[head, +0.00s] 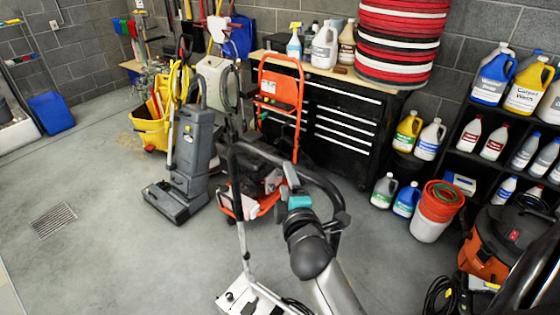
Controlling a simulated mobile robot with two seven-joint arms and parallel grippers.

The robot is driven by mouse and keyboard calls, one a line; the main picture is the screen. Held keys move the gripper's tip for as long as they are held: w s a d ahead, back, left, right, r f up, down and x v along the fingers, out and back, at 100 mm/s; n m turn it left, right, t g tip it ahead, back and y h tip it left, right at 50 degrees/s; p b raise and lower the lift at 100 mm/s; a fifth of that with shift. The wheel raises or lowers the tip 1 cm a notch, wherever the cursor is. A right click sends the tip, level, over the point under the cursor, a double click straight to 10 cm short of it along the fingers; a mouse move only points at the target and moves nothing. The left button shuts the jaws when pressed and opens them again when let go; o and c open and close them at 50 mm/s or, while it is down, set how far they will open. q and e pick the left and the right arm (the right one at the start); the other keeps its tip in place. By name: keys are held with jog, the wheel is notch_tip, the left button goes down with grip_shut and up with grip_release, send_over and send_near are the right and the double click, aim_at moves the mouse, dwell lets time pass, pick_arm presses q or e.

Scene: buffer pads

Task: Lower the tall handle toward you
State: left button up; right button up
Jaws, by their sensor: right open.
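A tall handle (238,200) rises in the middle of the head view. Its slim pale pole goes up from a low white base (245,292) at the bottom edge to a dark bar at the top. The dark bar curves to the right, behind and beside my right gripper. My right gripper (287,186) is at the end of the arm that comes in from the bottom. It is open and close to the curved bar. I cannot tell if it touches the bar. Its fingers are small and partly lost against dark machinery. My left gripper is not in view.
An orange-framed machine (277,85) stands just behind the handle. A grey upright machine (195,150) and a yellow mop bucket (150,130) are at left. A black drawer cabinet (345,125) is behind, shelves of jugs at right. The floor (110,255) at left is clear.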

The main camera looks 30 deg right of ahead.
aim_at(282, 168)
jog(key=x, duration=0.8)
jog(key=shift+w+d, duration=0.1)
jog(key=shift+w, duration=0.2)
grip_shut()
jog(key=shift+f, duration=0.1)
dwell(1.1)
